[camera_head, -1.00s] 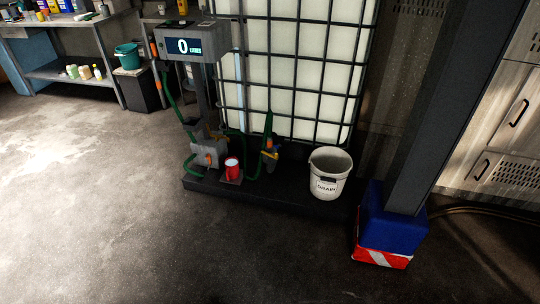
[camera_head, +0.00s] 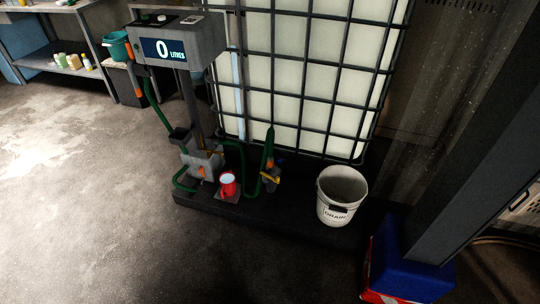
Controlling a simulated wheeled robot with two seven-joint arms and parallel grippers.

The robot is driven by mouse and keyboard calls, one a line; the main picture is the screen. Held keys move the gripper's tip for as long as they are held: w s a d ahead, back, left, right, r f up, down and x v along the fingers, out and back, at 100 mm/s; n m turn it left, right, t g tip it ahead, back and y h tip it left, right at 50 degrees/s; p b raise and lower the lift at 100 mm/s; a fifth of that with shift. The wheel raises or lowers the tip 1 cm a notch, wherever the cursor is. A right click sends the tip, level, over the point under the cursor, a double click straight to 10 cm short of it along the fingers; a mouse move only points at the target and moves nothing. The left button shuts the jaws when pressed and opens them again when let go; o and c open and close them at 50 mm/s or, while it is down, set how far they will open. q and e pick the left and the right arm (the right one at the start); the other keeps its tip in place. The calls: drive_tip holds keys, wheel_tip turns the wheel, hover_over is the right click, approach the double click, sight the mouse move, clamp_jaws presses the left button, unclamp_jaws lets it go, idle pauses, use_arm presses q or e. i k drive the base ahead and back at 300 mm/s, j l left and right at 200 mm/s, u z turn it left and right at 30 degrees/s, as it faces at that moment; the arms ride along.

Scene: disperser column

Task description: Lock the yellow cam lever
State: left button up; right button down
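A small yellow piece, which looks like the yellow cam lever (camera_head: 270,178), shows low on the green hose coupling in front of the caged white tank (camera_head: 300,75). It is too small to tell whether it is open or locked. A grey pump unit (camera_head: 203,165) with an orange part stands to its left, with a green hose (camera_head: 235,143) running between. The dispenser column (camera_head: 180,48) rises behind the pump, its display reading 0 litres. Neither of my grippers is in view.
A white drain bucket (camera_head: 341,195) stands on the right. A post with a blue and red foot (camera_head: 405,265) is at far right. The floor at left is clear.

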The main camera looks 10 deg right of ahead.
sight(277, 180)
drive_tip(key=i+l+u, duration=0.15)
drive_tip(key=i+l, duration=0.15)
drive_tip(key=i, duration=0.2)
drive_tip(key=i+l+u, duration=0.15)
drive_tip(key=i+l, duration=0.2)
drive_tip(key=i, duration=0.2)
